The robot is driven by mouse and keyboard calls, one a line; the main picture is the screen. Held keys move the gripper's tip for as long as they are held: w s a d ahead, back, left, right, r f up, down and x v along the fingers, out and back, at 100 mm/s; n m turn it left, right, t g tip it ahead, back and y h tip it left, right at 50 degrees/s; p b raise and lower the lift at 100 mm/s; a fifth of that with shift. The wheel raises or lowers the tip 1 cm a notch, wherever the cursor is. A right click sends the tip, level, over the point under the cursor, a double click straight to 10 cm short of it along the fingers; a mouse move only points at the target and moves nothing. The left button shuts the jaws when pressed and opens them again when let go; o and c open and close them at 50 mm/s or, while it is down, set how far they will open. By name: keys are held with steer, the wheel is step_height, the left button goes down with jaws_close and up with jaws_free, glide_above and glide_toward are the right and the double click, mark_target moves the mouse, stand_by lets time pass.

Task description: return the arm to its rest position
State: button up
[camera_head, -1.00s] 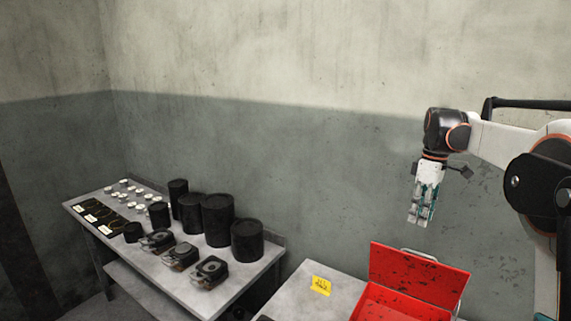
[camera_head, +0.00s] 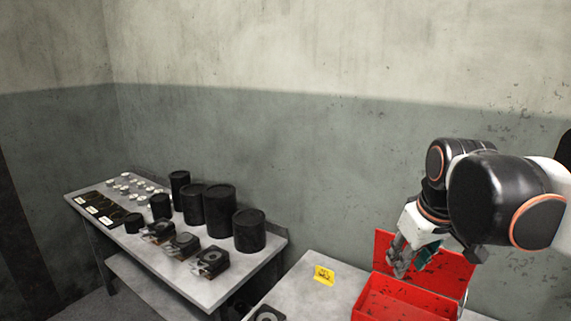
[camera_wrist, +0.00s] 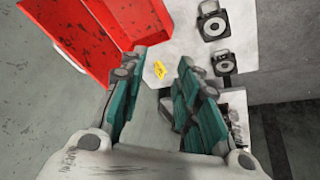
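My gripper (camera_head: 402,258) hangs at the right of the head view, in front of the open red box and above its table. In the wrist view my gripper (camera_wrist: 150,95) has its two teal-padded fingers apart, with nothing between them but the floor and table edge beyond. The arm is bent, with its black joints close to the head camera.
The open red box (camera_head: 405,304) stands on a grey table (camera_head: 305,285) with a yellow label (camera_head: 324,275). On the left, a long table (camera_head: 190,280) holds black cylinders (camera_head: 219,207), square black parts (camera_head: 211,261) and small light pieces. The wall is behind.

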steer(key=s+a+f+m+t+b, duration=0.2)
steer(key=s+a+f+m+t, duration=0.1)
steer(key=s+f, duration=0.8)
steer(key=shift+s+a+f+b, duration=0.3)
steer(key=shift+a+b, duration=0.1)
